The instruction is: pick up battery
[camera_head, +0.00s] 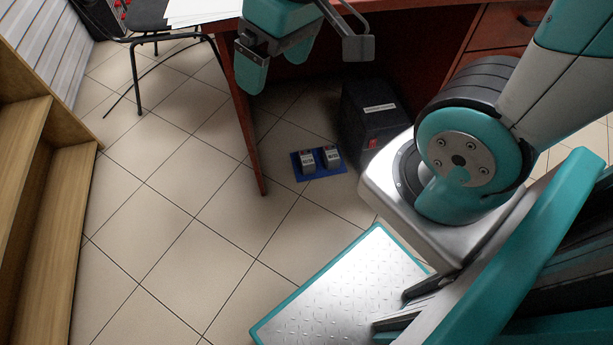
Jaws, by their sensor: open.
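Two small grey battery-like blocks with light labels stand side by side on a blue mat (297,174) on the floor under the desk. They are the left block (307,162) and the right block (331,158). I cannot tell from their labels which one is the battery. My gripper (279,65) is at the top of the picture, in front of the desk. Its teal fingers are apart and nothing shows between them. In the picture it is above and slightly left of the blocks, not touching them.
A black box (371,112) with a white label and a red part stands right of the mat. The red-brown desk's leg (246,130) comes down left of the mat. A black chair (146,20) is at upper left, wooden shelves (55,200) at far left. Tiled floor between is clear.

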